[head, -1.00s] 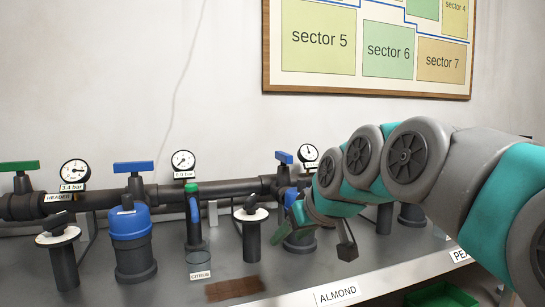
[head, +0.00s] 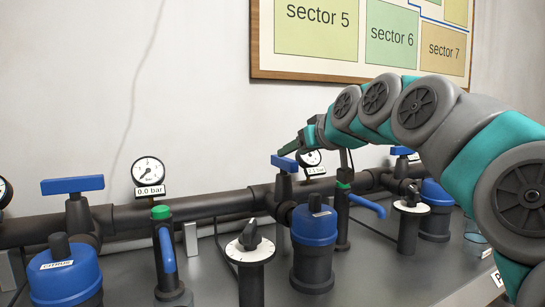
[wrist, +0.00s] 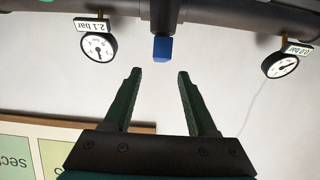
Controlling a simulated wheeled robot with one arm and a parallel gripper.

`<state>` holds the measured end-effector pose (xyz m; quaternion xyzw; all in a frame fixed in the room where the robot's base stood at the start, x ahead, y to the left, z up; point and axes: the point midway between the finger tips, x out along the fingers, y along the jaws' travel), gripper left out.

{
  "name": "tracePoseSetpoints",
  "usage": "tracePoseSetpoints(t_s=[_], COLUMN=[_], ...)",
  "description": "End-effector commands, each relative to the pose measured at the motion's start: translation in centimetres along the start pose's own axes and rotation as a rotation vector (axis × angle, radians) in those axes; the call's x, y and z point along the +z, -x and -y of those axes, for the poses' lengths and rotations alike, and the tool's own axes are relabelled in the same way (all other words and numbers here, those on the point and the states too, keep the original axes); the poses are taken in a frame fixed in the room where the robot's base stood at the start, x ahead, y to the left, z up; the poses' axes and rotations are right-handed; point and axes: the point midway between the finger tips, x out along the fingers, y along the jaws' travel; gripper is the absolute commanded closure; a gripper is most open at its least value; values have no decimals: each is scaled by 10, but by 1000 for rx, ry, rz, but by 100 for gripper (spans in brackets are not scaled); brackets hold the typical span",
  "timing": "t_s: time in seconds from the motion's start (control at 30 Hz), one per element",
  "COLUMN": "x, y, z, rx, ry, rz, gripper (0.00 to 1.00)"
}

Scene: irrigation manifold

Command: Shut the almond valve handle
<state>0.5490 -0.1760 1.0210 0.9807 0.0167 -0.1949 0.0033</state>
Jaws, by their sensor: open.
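The almond valve handle (head: 284,164) is a short blue bar on a dark stem above the pipe, left of a gauge. No almond label shows now, so I take it by its place along the pipe. In the wrist view, which is upside down, the handle's blue end (wrist: 162,48) points toward the camera, beyond and between my fingertips. My gripper (wrist: 160,75) is open and empty, with green fingers apart. In the head view my gripper (head: 290,147) appears just above the handle; contact cannot be told.
A dark pipe (head: 130,217) runs along the wall. Other blue handles stand left (head: 72,185) and right (head: 403,151). A 0.0 bar gauge (head: 148,172) and a 2.1 bar gauge (wrist: 99,47) flank the almond valve. A blue-topped filter (head: 314,225) and dial post (head: 250,248) stand in front.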

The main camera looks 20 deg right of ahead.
Motion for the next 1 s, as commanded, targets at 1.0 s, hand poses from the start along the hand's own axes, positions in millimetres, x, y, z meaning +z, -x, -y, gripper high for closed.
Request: tracePoseSetpoints(t_s=[1.0], x=[0], y=[-78], z=[0], rx=[0], ry=[0], rz=[1], gripper=[50])
